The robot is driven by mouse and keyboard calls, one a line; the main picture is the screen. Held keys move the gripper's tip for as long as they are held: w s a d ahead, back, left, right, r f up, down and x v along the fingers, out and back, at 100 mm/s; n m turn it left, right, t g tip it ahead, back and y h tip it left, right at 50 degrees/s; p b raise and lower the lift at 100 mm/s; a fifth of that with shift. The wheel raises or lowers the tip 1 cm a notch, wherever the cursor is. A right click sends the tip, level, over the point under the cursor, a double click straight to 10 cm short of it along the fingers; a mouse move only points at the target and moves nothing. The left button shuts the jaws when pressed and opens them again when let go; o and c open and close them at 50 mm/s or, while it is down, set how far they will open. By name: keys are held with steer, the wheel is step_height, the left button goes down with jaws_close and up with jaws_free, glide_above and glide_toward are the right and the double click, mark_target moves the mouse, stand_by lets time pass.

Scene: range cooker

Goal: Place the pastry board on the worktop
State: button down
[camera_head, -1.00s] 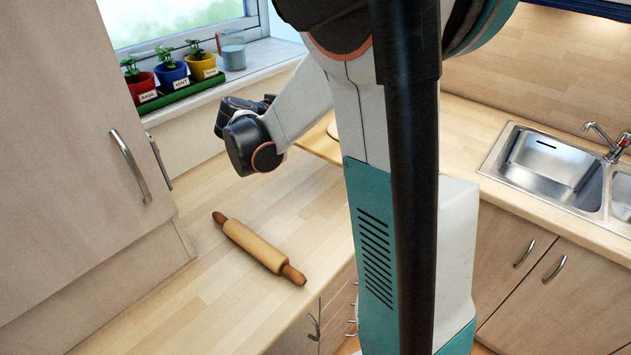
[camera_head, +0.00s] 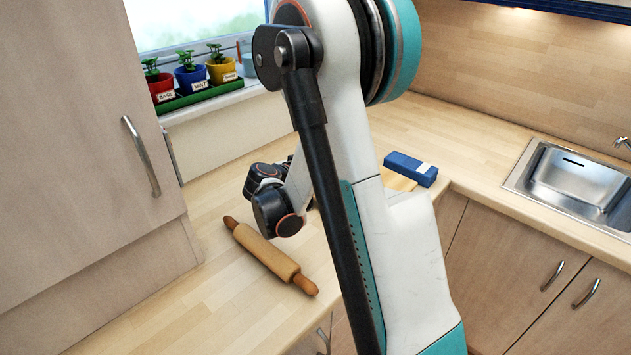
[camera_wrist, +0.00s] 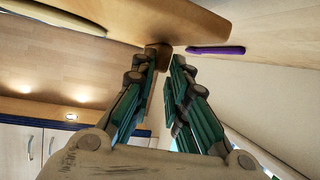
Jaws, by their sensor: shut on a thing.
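The pastry board (camera_head: 398,181) shows in the head view as a small tan wooden patch behind my arm, beside a blue box. Most of it is hidden. In the wrist view a broad wooden panel (camera_wrist: 215,18), which looks like the board, spans the top. My gripper (camera_wrist: 165,62) is shut, with a small brown wooden piece at its fingertips that appears to belong to the board. In the head view the fingertips are hidden behind my arm. The worktop (camera_head: 215,290) is pale wood. I cannot tell whether the board touches it.
A rolling pin (camera_head: 270,256) lies on the worktop left of my arm. The blue box (camera_head: 410,168) is near the corner and a sink (camera_head: 575,180) is at right. Potted herbs (camera_head: 190,78) stand on the windowsill. A tall cupboard (camera_head: 80,150) bounds the left.

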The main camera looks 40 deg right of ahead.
step_height(320, 180, down, 4)
steer(key=shift+r+b, duration=0.1)
steer(key=shift+b, duration=0.5)
steer(key=c, duration=1.6)
jaws_free()
steer(key=shift+o, duration=0.2)
steer(key=shift+r, duration=0.1)
steer(key=s+a+r+n+t+y+p, duration=0.1)
steer(key=s+a+r+n+y, duration=0.3)
steer(key=s+a, duration=0.4)
steer(key=s+a+r+n+y+p, duration=0.1)
steer(key=s+a+r+n+y, duration=0.3)
steer(key=s+a, duration=0.3)
steer(key=s+a+r+n+t+y+p, duration=0.1)
steer(key=s+a+r+n+y, duration=0.3)
steer(key=s+a, duration=0.4)
steer(key=a+r+n, duration=0.1)
steer(key=a, duration=0.5)
steer(key=shift+s+r+t+y, duration=0.3)
steer(key=shift+s+r+y, duration=0.05)
steer(key=shift+y, duration=0.05)
